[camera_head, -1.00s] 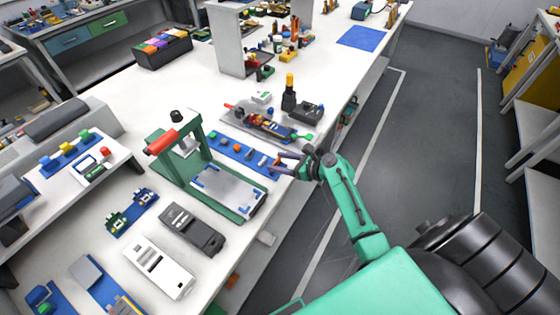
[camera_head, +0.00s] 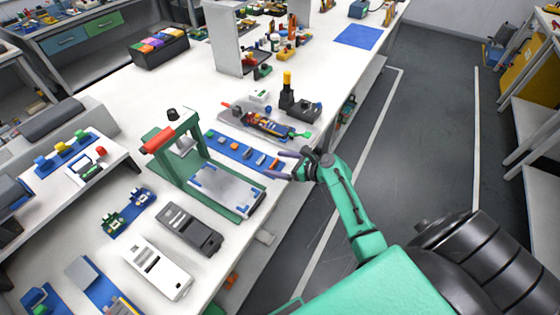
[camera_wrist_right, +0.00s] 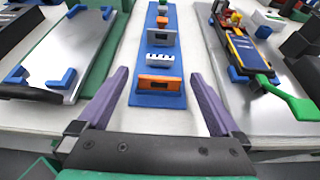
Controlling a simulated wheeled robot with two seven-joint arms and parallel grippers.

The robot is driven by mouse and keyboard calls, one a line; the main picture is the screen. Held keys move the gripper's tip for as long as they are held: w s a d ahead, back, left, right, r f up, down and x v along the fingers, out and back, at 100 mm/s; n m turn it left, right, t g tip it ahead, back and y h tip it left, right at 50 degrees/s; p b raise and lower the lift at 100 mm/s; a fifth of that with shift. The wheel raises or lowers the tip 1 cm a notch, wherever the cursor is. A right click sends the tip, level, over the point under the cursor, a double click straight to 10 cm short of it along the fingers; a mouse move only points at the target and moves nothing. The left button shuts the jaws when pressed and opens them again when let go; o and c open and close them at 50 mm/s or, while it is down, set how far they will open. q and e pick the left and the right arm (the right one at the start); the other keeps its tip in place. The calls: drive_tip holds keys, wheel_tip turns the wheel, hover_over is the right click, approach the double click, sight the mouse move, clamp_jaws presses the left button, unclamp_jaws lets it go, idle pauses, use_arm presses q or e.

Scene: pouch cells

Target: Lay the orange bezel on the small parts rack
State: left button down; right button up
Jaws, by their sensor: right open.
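The orange bezel (camera_wrist_right: 158,85), a small frame with a dark window, is at the near end of the blue small parts rack (camera_wrist_right: 157,101) in the right wrist view. In the head view the bezel (camera_head: 274,163) shows small at the right end of the rack (camera_head: 222,142). My right gripper (camera_wrist_right: 160,73) is open, its purple fingers on either side of the bezel with a visible gap at each side. In the head view my right gripper (camera_head: 280,164) is at the table's edge by the rack's end. My left gripper is not in view.
A grey part (camera_wrist_right: 163,38) and a white part (camera_wrist_right: 159,60) sit farther along the rack. A green press frame with a metal plate (camera_head: 227,189) stands left of it. A tray with a device (camera_head: 262,124) lies on the other side. The floor beyond the table edge is clear.

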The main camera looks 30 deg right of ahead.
drive_tip(key=v, duration=1.4)
drive_tip(key=shift+s+d, duration=0.15)
drive_tip(key=shift+r, duration=0.15)
idle(0.5)
